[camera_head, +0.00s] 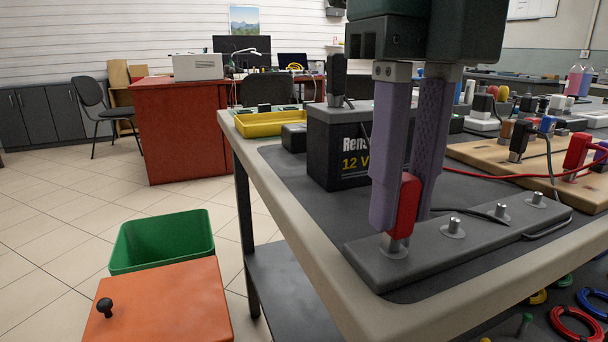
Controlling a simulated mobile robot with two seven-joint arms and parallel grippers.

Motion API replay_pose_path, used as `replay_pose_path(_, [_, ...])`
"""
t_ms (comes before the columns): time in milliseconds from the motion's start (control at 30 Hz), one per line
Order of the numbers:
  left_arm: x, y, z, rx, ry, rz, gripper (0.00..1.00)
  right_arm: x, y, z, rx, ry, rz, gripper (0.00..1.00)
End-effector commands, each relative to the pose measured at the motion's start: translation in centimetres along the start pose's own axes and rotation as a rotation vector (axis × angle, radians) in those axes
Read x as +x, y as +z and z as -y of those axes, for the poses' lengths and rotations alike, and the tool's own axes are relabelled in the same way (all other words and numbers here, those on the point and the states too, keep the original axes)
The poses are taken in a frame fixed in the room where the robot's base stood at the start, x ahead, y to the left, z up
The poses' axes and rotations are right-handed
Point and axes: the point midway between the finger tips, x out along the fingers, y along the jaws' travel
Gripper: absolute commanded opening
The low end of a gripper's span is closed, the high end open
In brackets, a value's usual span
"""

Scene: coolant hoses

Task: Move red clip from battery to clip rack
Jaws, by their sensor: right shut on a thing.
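My right gripper (404,218) comes down from the top and is shut on the red clip (408,208). The clip is upright between the two purple-grey fingers, which hide part of it. Its lower end is at the nearest metal post of the grey clip rack (470,253). I cannot tell whether it is fully seated there. The black battery (330,165), marked 12 V, stands behind and left of the rack. A black clip (337,78) stands upright on the battery's top. My left gripper is not in view.
Several bare posts continue along the rack to the right. A wooden board (505,160) with clips and a red cable (500,175) lies behind right. A yellow tray (265,123) is at the table's far left. A green bin (160,240) stands on the floor.

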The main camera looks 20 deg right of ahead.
Motion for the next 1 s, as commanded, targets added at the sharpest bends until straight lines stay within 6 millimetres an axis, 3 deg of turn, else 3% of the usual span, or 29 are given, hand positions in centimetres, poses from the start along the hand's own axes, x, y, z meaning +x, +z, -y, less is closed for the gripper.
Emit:
replay_pose_path(600, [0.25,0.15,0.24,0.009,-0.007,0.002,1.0,0.24,0.01,0.0,0.0,0.0,0.0,0.0])
replay_pose_path(633, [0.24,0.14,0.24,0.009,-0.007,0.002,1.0,0.22,0.01,0.0,0.0,0.0,0.0,0.25])
replay_pose_path(933, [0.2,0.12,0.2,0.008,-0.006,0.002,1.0,0.18,0.01,0.0,0.0,0.0,0.0,0.59])
replay_pose_path(1000, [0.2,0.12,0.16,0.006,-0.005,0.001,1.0,0.19,0.01,0.0,0.0,0.0,0.0,0.59])
